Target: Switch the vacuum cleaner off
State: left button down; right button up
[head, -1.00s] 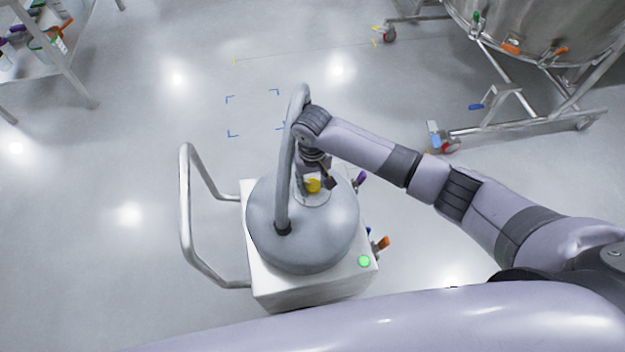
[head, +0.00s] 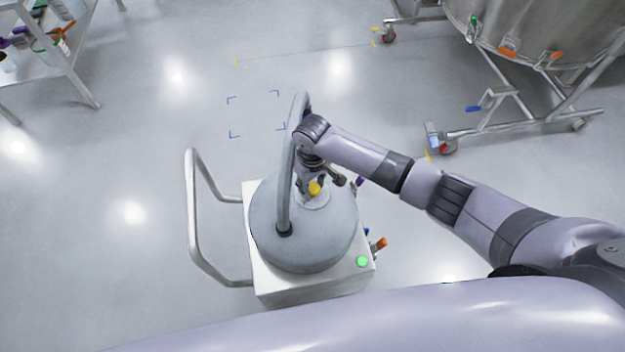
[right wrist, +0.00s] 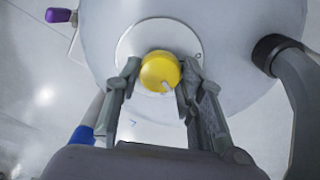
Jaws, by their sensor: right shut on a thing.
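The vacuum cleaner has a round grey top (head: 320,245) on a white base, with a grey hose (head: 285,185) arching over it. A yellow knob (right wrist: 160,71) sits on a pale round plate (right wrist: 190,38) on the grey top; it also shows in the head view (head: 314,188). My right gripper (right wrist: 158,80) has its fingertips on either side of the knob and is shut on it. In the head view the right gripper (head: 315,184) is partly hidden by its arm. A green light (head: 362,262) glows on the base's corner. My left gripper is not in view.
A bent metal handle (head: 192,210) stands at the cleaner's left. A steel vessel on a wheeled frame (head: 515,125) stands at upper right, a shelf cart (head: 75,75) at upper left. The floor between is clear.

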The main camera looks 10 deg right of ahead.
jog(key=n+p, duration=0.1)
jog(key=n, duration=0.2)
jog(key=shift+r, duration=0.15)
jog(key=n+p, duration=0.1)
jog(key=n, duration=0.2)
jog(key=shift+n, duration=0.3)
jog(key=n+p, duration=0.1)
jog(key=n, duration=0.2)
jog(key=shift+n, duration=2.1)
jog(key=o, duration=1.1)
jog(key=shift+o, duration=0.2)
